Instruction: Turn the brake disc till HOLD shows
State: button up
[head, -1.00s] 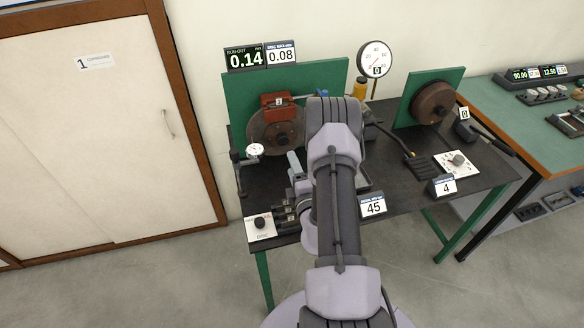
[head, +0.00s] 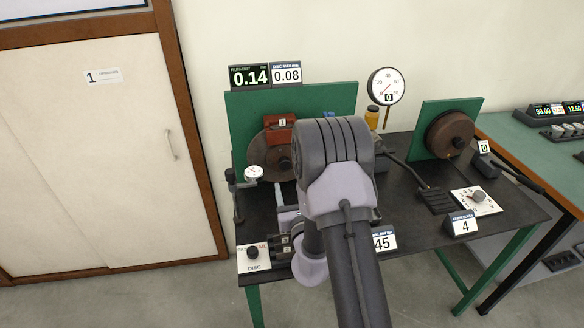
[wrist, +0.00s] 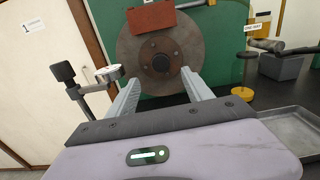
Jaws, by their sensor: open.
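The brake disc (wrist: 158,60) is a brown-grey round plate with a dark hub, upright on a green panel, with a red caliper (wrist: 151,18) over its top. In the head view the disc (head: 262,152) is partly hidden by my arm. My gripper (wrist: 158,88) is open and empty in the wrist view, its two fingers pointing at the lower part of the disc; I cannot tell if they touch it. The run-out display (head: 249,76) reads 0.14, and the card beside it (head: 286,73) reads 0.08. I cannot read HOLD anywhere.
A dial indicator (wrist: 108,74) on a stand is close left of my fingers. A knob (head: 252,252) on a plate marked DISC sits at the bench's front left. A round gauge (head: 386,86) and a second rotor (head: 450,135) are to the right. A tray (wrist: 283,132) lies at right.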

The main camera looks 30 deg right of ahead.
aim_at(285, 166)
jog(key=b+x, duration=0.2)
jog(key=x, duration=0.9)
jog(key=shift+w+d+f, duration=0.1)
jog(key=shift+w+d, duration=0.05)
jog(key=shift+w, duration=0.05)
grip_shut()
